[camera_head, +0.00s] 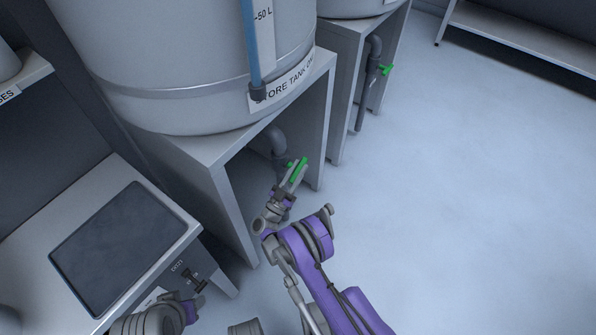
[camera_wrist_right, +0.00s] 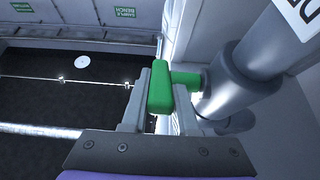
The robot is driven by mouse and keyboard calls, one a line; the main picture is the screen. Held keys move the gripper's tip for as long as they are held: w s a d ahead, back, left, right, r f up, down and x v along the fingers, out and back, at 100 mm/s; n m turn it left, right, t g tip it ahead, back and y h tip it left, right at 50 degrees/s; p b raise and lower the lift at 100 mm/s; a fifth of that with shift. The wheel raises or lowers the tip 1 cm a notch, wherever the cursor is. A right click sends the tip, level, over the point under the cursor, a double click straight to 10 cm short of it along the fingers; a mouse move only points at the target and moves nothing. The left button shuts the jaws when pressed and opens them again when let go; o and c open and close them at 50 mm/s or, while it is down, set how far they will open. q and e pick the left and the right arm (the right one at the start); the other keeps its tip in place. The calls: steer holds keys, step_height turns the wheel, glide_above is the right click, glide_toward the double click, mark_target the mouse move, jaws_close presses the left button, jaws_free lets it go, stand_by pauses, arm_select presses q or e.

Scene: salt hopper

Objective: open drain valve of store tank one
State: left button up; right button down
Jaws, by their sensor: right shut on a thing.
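Store tank one (camera_head: 190,70) is a large pale cylinder with a name label, on a grey stand (camera_head: 205,150). A grey drain pipe (camera_head: 276,141) bends down beneath it. The green drain valve handle (camera_head: 299,171) is at that pipe. My right gripper (camera_head: 296,174) is shut on the handle. In the right wrist view, the green handle (camera_wrist_right: 160,88) lies between the two fingers, and its stem runs right to the grey pipe (camera_wrist_right: 240,85). My left gripper (camera_head: 195,283) is low at the left, away from the valve; its opening is unclear.
A second tank's stand (camera_head: 345,50) is to the right, with its own green handle (camera_head: 386,69) on a pipe. A bench with a dark panel (camera_head: 120,245) stands at the left, close to my left gripper. The floor (camera_head: 470,190) to the right is clear.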

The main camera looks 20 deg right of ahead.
steer(key=shift+t+h, duration=0.4)
steer(key=c, duration=0.7)
jaws_free()
steer(key=v, duration=0.2)
steer(key=shift+s+a+f, duration=0.15)
steer(key=shift+a+f, duration=0.05)
steer(key=shift+a, duration=0.05)
steer(key=s+a, duration=0.2)
steer(key=a, duration=0.1)
steer(key=s+a, duration=0.5)
steer(key=a, duration=0.1)
steer(key=shift+s+a, duration=0.3)
steer(key=shift+s, duration=0.05)
